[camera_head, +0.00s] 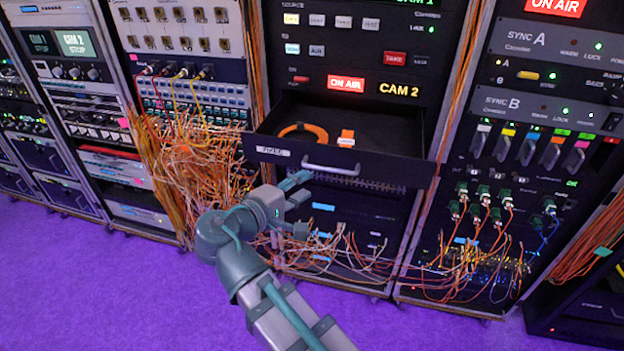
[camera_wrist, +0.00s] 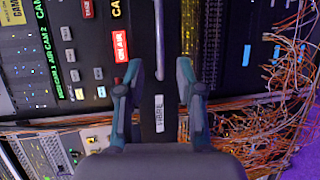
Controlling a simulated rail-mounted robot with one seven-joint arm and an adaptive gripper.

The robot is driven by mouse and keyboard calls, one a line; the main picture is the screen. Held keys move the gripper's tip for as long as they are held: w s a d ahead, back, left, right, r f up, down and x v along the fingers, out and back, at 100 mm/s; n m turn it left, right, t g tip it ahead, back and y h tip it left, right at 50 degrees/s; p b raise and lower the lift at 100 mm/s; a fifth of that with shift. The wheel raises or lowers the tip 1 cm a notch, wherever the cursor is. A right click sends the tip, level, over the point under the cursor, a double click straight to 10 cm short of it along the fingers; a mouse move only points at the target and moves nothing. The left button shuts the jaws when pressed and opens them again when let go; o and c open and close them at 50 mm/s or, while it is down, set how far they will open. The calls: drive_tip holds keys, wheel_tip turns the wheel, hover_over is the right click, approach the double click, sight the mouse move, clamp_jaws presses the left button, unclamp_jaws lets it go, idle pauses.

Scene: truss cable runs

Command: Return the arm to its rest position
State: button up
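My arm (camera_head: 247,262) reaches up from the lower middle of the head view and bends toward the middle rack. My gripper (camera_head: 302,205) is in front of that rack, below the pulled-out drawer (camera_head: 390,163). In the wrist view my gripper (camera_wrist: 159,70) has its two fingers spread apart, with nothing held between them. A dark panel with a white label (camera_wrist: 159,113) shows behind the gap. I cannot tell the exact distance between the fingers and the drawer front.
The drawer stands open with an orange cable coil (camera_head: 303,131) and a small orange-and-white item (camera_head: 346,138) inside; its handle (camera_head: 331,168) juts out. Dense orange cables (camera_head: 200,165) hang left of my gripper. Loose cables (camera_head: 465,265) hang at the right rack. The purple floor (camera_head: 100,285) is clear.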

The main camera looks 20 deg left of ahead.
drive_tip(key=shift+s+a+r, duration=0.1)
drive_tip(key=shift+s+a, duration=0.05)
drive_tip(key=shift+s, duration=0.4)
wheel_tip(320, 180, down, 18)
drive_tip(key=m+g+y, duration=0.1)
drive_tip(key=g+y, duration=0.1)
drive_tip(key=g, duration=0.3)
drive_tip(key=d+f+m+g+h, duration=0.15)
drive_tip(key=d+f+g, duration=0.25)
drive_tip(key=d+f, duration=0.6)
drive_tip(key=d+f+m+g+y, duration=0.1)
drive_tip(key=d+f+m+g, duration=0.35)
drive_tip(key=f, duration=0.95)
drive_tip(key=s+d+f+m+g, duration=0.2)
drive_tip(key=s+d+f, duration=0.2)
drive_tip(key=d+f, duration=0.3)
drive_tip(key=s+d+f+m+g, duration=0.1)
drive_tip(key=s+d+f+g, duration=0.1)
drive_tip(key=s+d+f, duration=0.55)
drive_tip(key=s+d+f+m+g+y, duration=0.1)
drive_tip(key=s+d+f+m+g, duration=0.1)
drive_tip(key=s+d, duration=0.4)
drive_tip(key=s+d+f+m+g+y, duration=0.1)
drive_tip(key=s+d+f+m+g, duration=0.1)
drive_tip(key=s+d, duration=0.4)
drive_tip(key=shift+s+d+f+m+g+y, duration=0.3)
drive_tip(key=shift+d+f+m, duration=0.25)
drive_tip(key=shift+f+m, duration=0.4)
